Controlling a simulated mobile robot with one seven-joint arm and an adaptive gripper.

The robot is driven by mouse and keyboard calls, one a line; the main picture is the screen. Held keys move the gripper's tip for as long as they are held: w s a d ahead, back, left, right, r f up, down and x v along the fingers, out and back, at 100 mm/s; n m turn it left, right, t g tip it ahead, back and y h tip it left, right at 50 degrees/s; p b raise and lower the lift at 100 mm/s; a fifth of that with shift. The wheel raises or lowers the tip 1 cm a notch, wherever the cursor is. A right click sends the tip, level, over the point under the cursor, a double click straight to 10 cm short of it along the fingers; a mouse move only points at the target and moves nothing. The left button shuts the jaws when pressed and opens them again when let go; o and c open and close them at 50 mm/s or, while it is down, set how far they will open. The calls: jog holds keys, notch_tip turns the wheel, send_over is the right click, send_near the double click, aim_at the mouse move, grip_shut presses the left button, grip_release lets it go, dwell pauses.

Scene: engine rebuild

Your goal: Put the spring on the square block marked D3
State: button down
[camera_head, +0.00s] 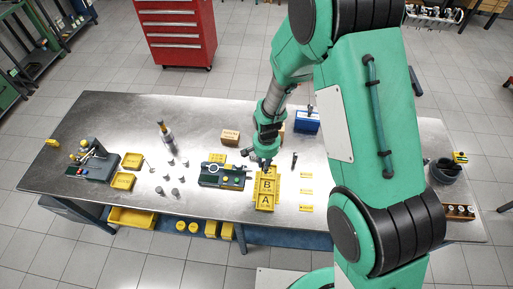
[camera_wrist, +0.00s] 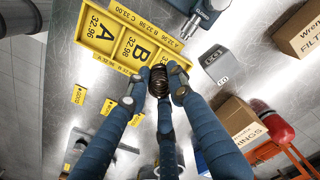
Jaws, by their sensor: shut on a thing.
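My gripper (camera_wrist: 158,82) is closed around a dark coil spring (camera_wrist: 158,77), which shows between the fingertips in the wrist view. In the head view my gripper (camera_head: 265,162) is above the far end of the yellow tray (camera_head: 275,192). The tray (camera_wrist: 116,61) has compartments marked A and B; its end near B lies beside the spring in the picture.
Yellow labels (camera_head: 306,191) lie right of the tray. Bare metal bench shows at the front left.

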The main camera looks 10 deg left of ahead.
jog(key=w+a, duration=0.1)
jog(key=w, duration=0.3)
jog(key=w+a+p, duration=0.1)
jog(key=w+a, duration=0.1)
jog(key=w, duration=0.1)
jog(key=w+a+f+p, duration=0.1)
jog(key=w+a, duration=0.1)
jog(key=w, duration=0.2)
jog(key=shift+w+f, duration=0.1)
jog(key=shift+w, duration=0.25)
jog(key=shift+f, duration=0.1)
jog(key=shift+f+p, duration=0.4)
jog(key=shift+f, duration=1.25)
jog(key=shift+f, duration=0.15)
jog(key=c, duration=1.5)
grip_release()
jog(key=shift+c, duration=0.2)
notch_tip(320, 180, up, 12)
jog(key=b, duration=0.2)
